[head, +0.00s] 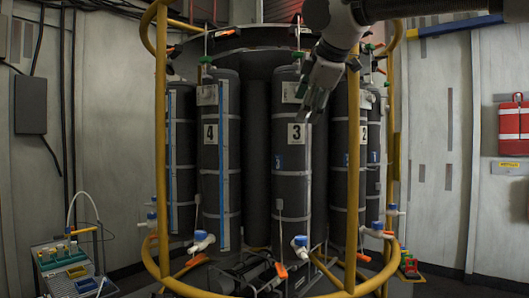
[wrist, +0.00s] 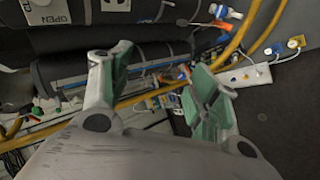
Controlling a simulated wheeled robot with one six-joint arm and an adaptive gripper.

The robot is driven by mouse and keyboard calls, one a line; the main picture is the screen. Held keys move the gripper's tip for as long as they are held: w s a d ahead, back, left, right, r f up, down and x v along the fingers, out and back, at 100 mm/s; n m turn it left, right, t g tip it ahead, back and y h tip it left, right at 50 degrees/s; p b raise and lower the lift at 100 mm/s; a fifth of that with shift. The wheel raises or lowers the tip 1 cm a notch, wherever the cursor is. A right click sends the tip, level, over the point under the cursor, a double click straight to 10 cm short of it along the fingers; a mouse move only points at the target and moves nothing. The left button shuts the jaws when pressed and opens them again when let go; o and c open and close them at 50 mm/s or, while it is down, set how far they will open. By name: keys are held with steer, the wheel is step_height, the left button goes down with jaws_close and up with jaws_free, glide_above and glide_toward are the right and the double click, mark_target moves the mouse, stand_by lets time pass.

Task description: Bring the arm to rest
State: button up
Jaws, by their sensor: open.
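My gripper (head: 314,104) hangs from the top of the head view, in front of the rosette of dark bottles and close to the bottle numbered 3 (head: 290,180). Its fingers point down. In the wrist view my gripper (wrist: 158,95) shows two separated fingers with green pads and nothing between them. My arm enters from the upper right of the head view. I cannot tell whether the fingers touch the bottle.
A yellow tubular frame (head: 161,130) rings the bottles. Bottle 4 (head: 221,170) stands left, bottle 2 (head: 366,160) right. Blue-capped taps (head: 201,242) stick out low. A tray stand (head: 72,268) is at lower left, a red case (head: 514,128) on the right wall.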

steer(key=s+d+f+m+g+h, duration=0.1)
steer(key=s+d+f+m+g, duration=0.15)
steer(key=d+f+m, duration=0.4)
steer(key=s+d+f+m+g, duration=0.1)
steer(key=s+d+f, duration=0.25)
steer(key=f, duration=0.55)
steer(key=s+d+f+m+g+h, duration=0.1)
steer(key=s+d+f+m, duration=0.3)
steer(key=f, duration=0.4)
steer(key=s+d+f+m+g, duration=0.1)
steer(key=s+d+f+m, duration=0.6)
steer(key=s+d+f, duration=0.5)
steer(key=shift+s+h, duration=0.4)
steer(key=shift+s, duration=0.45)
steer(key=shift+g, duration=0.25)
